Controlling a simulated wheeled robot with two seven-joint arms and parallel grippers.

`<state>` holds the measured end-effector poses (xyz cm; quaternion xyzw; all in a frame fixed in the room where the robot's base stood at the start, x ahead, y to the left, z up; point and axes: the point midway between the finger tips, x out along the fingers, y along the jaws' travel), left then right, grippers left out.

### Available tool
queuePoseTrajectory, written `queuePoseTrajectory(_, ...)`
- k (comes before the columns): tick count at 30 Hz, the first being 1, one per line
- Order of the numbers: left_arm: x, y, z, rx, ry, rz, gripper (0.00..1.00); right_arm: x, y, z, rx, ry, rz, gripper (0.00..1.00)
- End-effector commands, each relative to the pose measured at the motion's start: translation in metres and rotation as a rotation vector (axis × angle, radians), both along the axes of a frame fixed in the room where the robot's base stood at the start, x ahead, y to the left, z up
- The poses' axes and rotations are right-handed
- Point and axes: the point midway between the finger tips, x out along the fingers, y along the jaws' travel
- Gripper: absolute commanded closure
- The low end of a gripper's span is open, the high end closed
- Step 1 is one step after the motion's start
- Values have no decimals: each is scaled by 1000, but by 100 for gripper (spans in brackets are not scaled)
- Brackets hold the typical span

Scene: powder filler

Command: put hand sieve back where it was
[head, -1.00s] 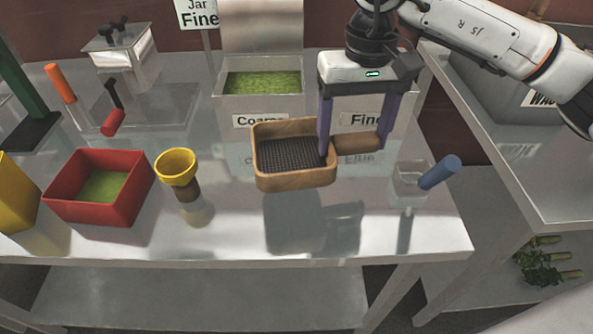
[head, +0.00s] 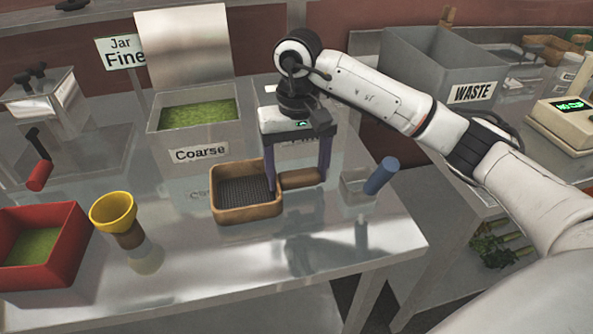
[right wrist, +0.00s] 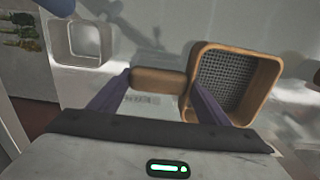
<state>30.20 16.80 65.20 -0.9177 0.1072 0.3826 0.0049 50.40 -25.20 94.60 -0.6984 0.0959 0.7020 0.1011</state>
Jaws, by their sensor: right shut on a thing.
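The hand sieve (head: 246,211) is a square wooden frame with dark mesh and a short wooden handle (head: 301,179). My right gripper (head: 297,186) is shut on the handle, its purple fingers pointing down on either side of it. The sieve is level and appears at or just above the metal table, in front of the Coarse bin; I cannot tell if it touches. In the right wrist view the sieve (right wrist: 262,90) lies to the right and the handle (right wrist: 158,80) sits between the fingers. My left gripper is not in view.
The Coarse bin (head: 199,142) with green powder stands behind the sieve. A clear container with a blue-handled tool (head: 381,176) is close on the right. A yellow funnel (head: 113,212) and a red box (head: 75,245) stand left. The grey WASTE bin (head: 430,68) is on the side table.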

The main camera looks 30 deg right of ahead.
Motion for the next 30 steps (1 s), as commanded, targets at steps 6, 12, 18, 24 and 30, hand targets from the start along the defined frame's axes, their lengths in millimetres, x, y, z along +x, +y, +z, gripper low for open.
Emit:
queuePoseTrajectory(6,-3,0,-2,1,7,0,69,1,0,-1,1,-3,0,59)
queuePoseTrajectory(12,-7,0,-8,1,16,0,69,0,0,-4,0,-2,0,23)
queuePoseTrajectory(18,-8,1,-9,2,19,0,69,0,0,-4,0,-2,0,11)
queuePoseTrajectory(24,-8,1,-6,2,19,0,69,0,0,-2,0,-2,0,11)
queuePoseTrajectory(30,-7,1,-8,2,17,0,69,2,0,22,1,-9,-1,11)
